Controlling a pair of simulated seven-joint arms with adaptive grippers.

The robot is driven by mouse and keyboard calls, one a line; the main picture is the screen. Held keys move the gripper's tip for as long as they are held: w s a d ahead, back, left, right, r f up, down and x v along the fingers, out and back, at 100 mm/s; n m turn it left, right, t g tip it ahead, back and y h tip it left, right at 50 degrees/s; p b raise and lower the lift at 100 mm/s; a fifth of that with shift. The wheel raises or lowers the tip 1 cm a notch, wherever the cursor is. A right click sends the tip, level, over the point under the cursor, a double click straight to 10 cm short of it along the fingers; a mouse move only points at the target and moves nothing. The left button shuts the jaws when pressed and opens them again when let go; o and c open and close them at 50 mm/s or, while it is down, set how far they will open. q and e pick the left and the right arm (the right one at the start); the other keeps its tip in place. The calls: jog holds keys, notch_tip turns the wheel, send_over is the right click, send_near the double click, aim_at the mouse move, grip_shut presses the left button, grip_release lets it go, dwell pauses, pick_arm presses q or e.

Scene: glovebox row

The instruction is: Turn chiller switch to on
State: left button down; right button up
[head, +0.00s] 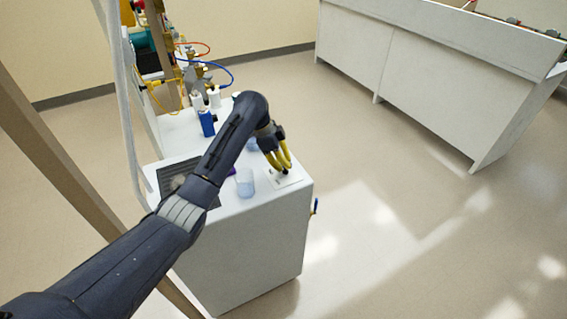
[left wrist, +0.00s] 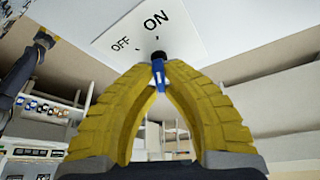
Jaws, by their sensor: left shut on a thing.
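The chiller switch (left wrist: 158,72) has a blue lever on a black base and stands out from a white plate (left wrist: 112,38). The plate is marked OFF on the left and ON on the right in the left wrist view. Which mark the lever points to, I cannot tell. My left gripper (left wrist: 158,66) has its yellow fingertips shut on the blue lever. In the head view the left gripper (head: 282,166) reaches down over the plate (head: 291,183) at the right end of the white bench top; the fingers mostly hide the switch. My right gripper is not in view.
A clear beaker (head: 245,184) stands just left of the plate. A blue bottle (head: 207,124) and white bottles stand farther back. A dark grille (head: 170,178) lies at the bench's left. A wooden post (head: 45,140) stands at left; the floor (head: 400,250) at right is clear.

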pick_arm(q)
jog(key=shift+m, duration=0.3)
jog(key=c, duration=1.5)
grip_release()
jog(key=shift+v, duration=6)
jog(key=shift+w+d, duration=0.1)
jog(key=shift+d, duration=0.05)
